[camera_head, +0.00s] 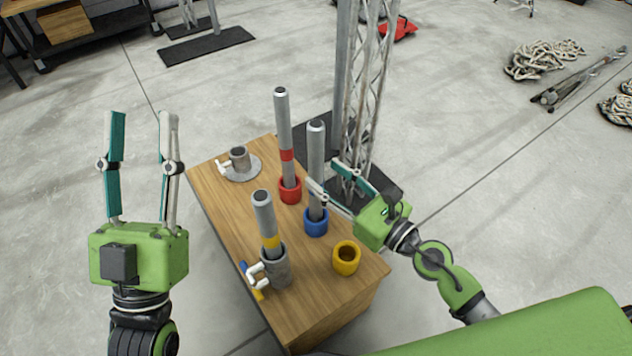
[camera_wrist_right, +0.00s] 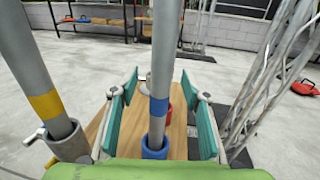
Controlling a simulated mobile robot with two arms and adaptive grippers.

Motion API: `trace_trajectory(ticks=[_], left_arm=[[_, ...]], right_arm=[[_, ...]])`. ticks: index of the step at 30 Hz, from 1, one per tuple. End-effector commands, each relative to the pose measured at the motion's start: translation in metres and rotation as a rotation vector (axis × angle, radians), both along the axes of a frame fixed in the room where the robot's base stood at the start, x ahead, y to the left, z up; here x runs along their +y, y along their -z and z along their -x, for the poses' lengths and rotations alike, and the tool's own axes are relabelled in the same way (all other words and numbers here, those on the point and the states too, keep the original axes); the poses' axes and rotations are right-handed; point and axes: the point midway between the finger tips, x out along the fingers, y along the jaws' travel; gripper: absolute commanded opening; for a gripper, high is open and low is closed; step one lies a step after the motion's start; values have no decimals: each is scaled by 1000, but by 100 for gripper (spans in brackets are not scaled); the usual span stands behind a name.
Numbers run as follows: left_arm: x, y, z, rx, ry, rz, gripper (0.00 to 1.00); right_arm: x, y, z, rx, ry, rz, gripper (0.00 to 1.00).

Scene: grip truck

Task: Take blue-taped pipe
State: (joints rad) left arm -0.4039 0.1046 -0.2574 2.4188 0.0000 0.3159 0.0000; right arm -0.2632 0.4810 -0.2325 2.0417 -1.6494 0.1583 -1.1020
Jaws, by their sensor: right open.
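The blue-taped pipe (camera_head: 316,150) stands upright in a blue ring holder (camera_head: 316,226) on the wooden cabinet top. Its blue tape (camera_wrist_right: 158,106) shows in the right wrist view, just above the blue holder (camera_wrist_right: 155,149); in the head view the right gripper hides it. My right gripper (camera_head: 323,173) is open, with its fingers on either side of this pipe. In the right wrist view the pipe stands between the fingers (camera_wrist_right: 160,82), with a gap to each. My left gripper (camera_head: 142,115) is open and empty, left of the cabinet.
A red-taped pipe (camera_head: 284,125) stands in a red holder (camera_head: 290,190) behind. A yellow-taped pipe (camera_head: 264,215) stands in a grey clamp (camera_head: 276,268) at front. An empty yellow holder (camera_head: 346,259) is nearby. A metal truss (camera_head: 368,90) rises close behind the right gripper.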

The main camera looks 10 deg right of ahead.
Motion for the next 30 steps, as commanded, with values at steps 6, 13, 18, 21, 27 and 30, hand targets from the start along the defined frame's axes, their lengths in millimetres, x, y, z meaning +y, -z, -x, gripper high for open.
trace_trajectory(ticks=[6,13,18,21,27,30], left_arm=[[-2,26,-22,161,-9,-47,39],[-3,37,-29,215,-12,-63,39],[-3,37,-29,214,-12,-62,39],[-3,37,-29,213,-12,-62,39],[-3,36,-29,212,-12,-62,39],[-3,36,-29,212,-12,-62,39]], right_arm=[[13,-4,-28,-3,1,-3,43],[21,-2,-39,1,-1,-1,43],[20,-1,-39,0,-1,0,40],[20,-2,-39,0,-1,0,14],[20,-3,-39,-3,0,-2,0],[20,-3,-39,-3,0,-2,0]])
